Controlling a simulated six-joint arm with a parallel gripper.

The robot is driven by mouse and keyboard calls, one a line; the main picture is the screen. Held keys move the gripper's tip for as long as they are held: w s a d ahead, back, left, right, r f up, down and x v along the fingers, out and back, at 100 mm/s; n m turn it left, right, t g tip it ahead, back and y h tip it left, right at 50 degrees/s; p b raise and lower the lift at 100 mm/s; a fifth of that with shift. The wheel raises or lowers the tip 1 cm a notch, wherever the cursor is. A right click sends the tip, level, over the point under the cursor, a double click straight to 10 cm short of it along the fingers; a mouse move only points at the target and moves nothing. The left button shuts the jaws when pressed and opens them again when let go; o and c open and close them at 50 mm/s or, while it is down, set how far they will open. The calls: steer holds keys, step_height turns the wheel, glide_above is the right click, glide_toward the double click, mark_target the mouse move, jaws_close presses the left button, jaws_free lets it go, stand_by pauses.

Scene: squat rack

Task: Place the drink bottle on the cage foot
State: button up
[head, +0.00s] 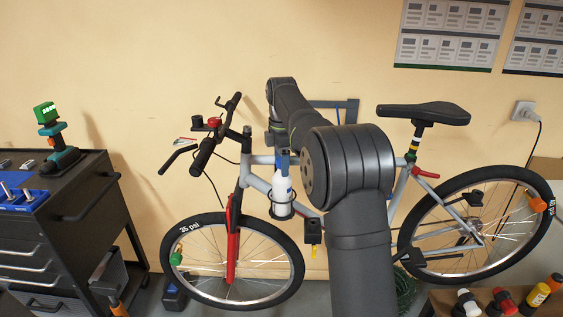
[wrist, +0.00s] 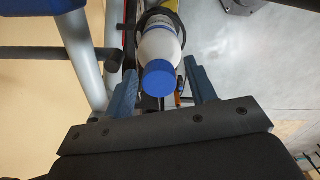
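The drink bottle (head: 283,190) is white with a blue band and stands nearly upright within the black ring of a bottle cage (head: 282,215) on the bicycle frame. In the wrist view the bottle (wrist: 160,48) shows its blue cap towards me. My gripper (wrist: 160,76) is open, with one blue-grey finger on each side of the cap; I see no clear contact. In the head view my gripper (head: 282,157) is just above the bottle, partly hidden by my arm. The cage ring (wrist: 174,17) shows around the bottle in the wrist view. The cage foot cannot be made out clearly.
The bicycle's grey frame (head: 258,184) and red fork (head: 232,245) are close to the bottle. The handlebar (head: 205,150) rises to the left. A tool cart (head: 60,215) stands at far left. Several small bottles (head: 503,300) stand at the lower right. The wall is behind.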

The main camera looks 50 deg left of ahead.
step_height(320, 180, up, 12)
steer(key=shift+r, duration=0.15)
stand_by(0.5)
stand_by(0.6)
step_height(320, 180, down, 12)
steer(key=shift+f, duration=0.15)
stand_by(0.5)
